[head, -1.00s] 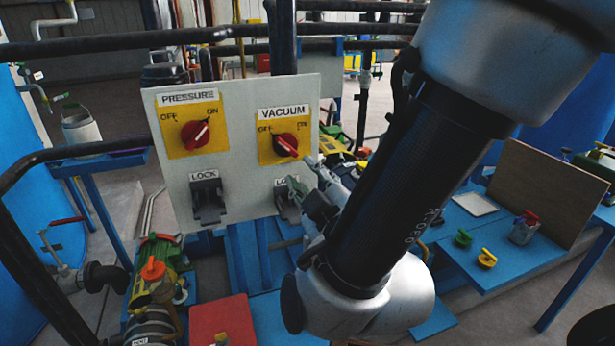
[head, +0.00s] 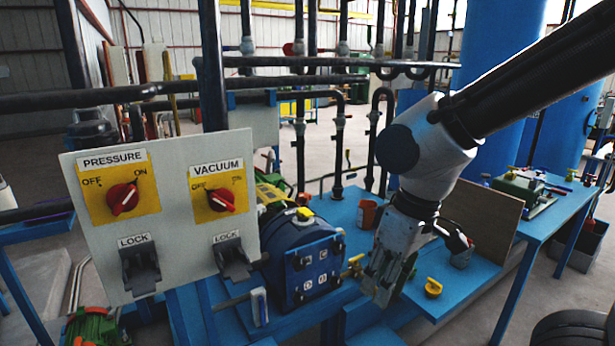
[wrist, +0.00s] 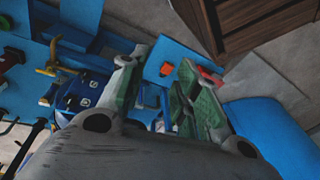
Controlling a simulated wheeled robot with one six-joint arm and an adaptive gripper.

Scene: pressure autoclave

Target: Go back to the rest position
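My gripper (head: 382,285) hangs at the right of the control panel (head: 95,240) in the head view, pointing down over the blue bench and clear of the panel. In the wrist view its two green-padded fingers (wrist: 165,95) stand apart with nothing held between them. The white panel carries a red pressure knob (head: 122,198) and a red vacuum knob (head: 221,200) on yellow plates. A grey lock latch (head: 139,268) sits below the pressure knob and another lock latch (head: 232,258) below the vacuum knob.
A blue pump-like unit (head: 303,255) stands between the panel and my gripper. A yellow knob (head: 432,288) and a brown board (head: 480,222) are on the blue bench to the right. Black pipes (head: 300,62) cross behind. Open floor shows at the lower right.

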